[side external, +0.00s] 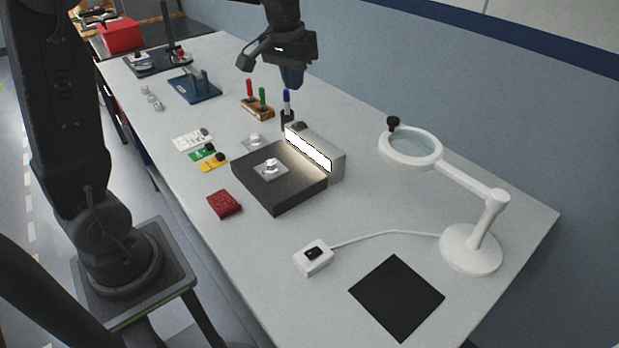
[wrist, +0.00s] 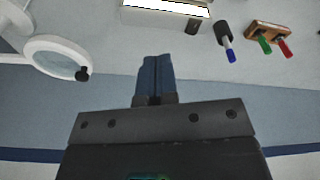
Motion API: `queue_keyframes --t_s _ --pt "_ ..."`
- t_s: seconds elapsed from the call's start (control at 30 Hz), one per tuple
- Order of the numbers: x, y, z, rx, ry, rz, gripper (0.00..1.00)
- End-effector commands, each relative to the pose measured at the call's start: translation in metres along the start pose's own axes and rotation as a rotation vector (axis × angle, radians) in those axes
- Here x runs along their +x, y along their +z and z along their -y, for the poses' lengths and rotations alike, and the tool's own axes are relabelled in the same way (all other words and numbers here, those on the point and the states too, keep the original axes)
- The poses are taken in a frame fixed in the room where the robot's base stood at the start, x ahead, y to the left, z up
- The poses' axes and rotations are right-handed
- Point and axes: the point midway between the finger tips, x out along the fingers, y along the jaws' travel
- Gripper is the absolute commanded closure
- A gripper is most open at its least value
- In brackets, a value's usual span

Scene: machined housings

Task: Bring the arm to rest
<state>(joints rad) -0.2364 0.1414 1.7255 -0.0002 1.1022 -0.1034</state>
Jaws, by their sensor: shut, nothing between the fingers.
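My gripper (side external: 292,77) hangs in the air over the back part of the table, above the pen holders. In the wrist view its blue fingers (wrist: 155,80) are together with nothing between them. It touches nothing. My arm's upper part leaves the top of the side view. A machined housing (side external: 270,168) sits on the dark block (side external: 301,193) in front of the lit lamp bar (side external: 328,158). A second small metal part (side external: 254,141) lies on the table behind it.
A blue marker (side external: 287,101) stands in a dark cup (side external: 287,121) below my gripper. A wooden block (side external: 257,110) holds red and green markers. A magnifier lamp (side external: 470,250) stands at the right.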

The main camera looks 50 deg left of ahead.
Motion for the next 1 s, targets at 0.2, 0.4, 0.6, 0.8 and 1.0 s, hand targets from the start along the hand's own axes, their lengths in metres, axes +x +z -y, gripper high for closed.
queue_keyframes --t_s 0.2,0.4,0.6,0.8,1.0 --pt "-0.042 0.087 -0.021 0.125 0.031 -0.121 1.0" --pt "-0.05 0.164 -0.026 0.231 0.062 -0.222 1.0" --pt "-0.041 0.215 -0.024 0.304 0.086 -0.292 1.0" --pt "-0.035 0.232 -0.023 0.329 0.094 -0.315 1.0" --pt "-0.035 0.232 -0.023 0.329 0.094 -0.314 1.0"
